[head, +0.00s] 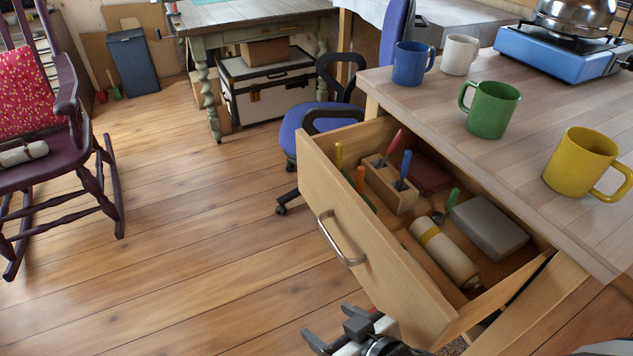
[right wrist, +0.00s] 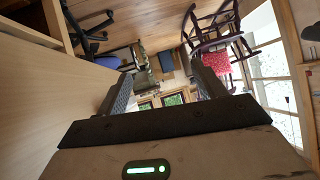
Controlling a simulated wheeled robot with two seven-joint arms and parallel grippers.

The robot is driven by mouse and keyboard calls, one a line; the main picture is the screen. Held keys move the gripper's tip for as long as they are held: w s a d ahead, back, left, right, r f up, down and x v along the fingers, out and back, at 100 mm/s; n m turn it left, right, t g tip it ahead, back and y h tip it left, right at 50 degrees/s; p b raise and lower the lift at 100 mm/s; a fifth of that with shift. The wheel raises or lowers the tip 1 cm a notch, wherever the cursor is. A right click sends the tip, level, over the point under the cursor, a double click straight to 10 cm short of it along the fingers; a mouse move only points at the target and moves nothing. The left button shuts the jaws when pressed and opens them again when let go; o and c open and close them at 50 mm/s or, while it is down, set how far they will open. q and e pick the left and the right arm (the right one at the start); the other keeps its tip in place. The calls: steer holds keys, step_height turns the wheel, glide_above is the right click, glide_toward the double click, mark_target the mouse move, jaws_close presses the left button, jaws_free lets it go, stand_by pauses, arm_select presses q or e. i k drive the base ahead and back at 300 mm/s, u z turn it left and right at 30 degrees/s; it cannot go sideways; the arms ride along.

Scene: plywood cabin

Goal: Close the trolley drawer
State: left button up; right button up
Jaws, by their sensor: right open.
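The wooden trolley drawer (head: 375,265) is pulled out from under the trolley top (head: 450,115) in the head view. Its front faces lower left and carries a curved metal bar handle (head: 338,240). My right gripper (head: 334,331) is at the bottom edge of the head view, below the handle and in front of the drawer's lower part, apart from the handle. In the right wrist view its two fingers (right wrist: 162,88) are spread with nothing between them. A pale wooden panel (right wrist: 40,105), apparently the drawer front, fills the left side there. My left gripper is not in view.
The drawer holds a wooden block with tools (head: 390,188), a cream roll (head: 447,255) and a grey box (head: 487,227). Several mugs and a blue stove (head: 555,52) stand on top. A blue chair (head: 310,112) is behind. Floor left of the drawer is clear.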

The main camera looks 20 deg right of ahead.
mark_target(362, 240)
steer(key=k, duration=0.5)
steer(key=u, duration=1.55)
steer(key=i, duration=0.65)
steer(key=z, duration=3.15)
